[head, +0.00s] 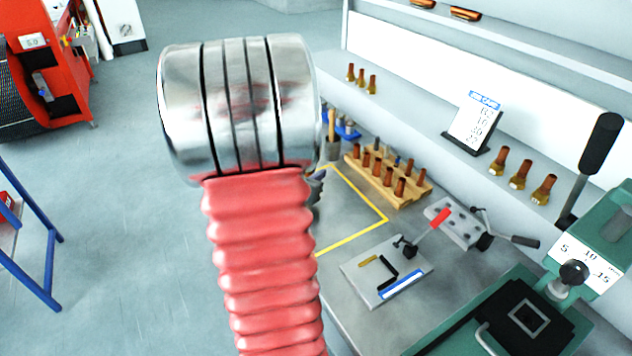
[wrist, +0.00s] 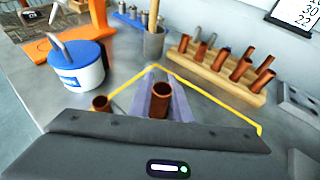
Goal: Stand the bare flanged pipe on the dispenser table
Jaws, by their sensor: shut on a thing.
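In the wrist view a copper-coloured pipe (wrist: 160,102) is upright between the two grey fingers of my gripper (wrist: 162,90), which is shut on it. Its open top shows; its lower end, and any flange there, is hidden behind my gripper's dark body. A second copper pipe (wrist: 100,103) shows to the left, its lower part hidden. A yellow-outlined area (head: 372,200) is marked on the grey table (head: 335,290); the outline also shows around the held pipe in the wrist view. I cannot tell whether the pipe touches the table. In the head view my arm hides most of the gripper.
A wooden rack (head: 400,190) with several copper pipes stands behind the outline. A white-and-blue pot (wrist: 75,65) and a grey cup (wrist: 154,45) stand nearby. A red-handled clamp plate (head: 385,270) and green press (head: 540,300) are at the right. Brass-ended pipes (head: 520,175) line the shelf.

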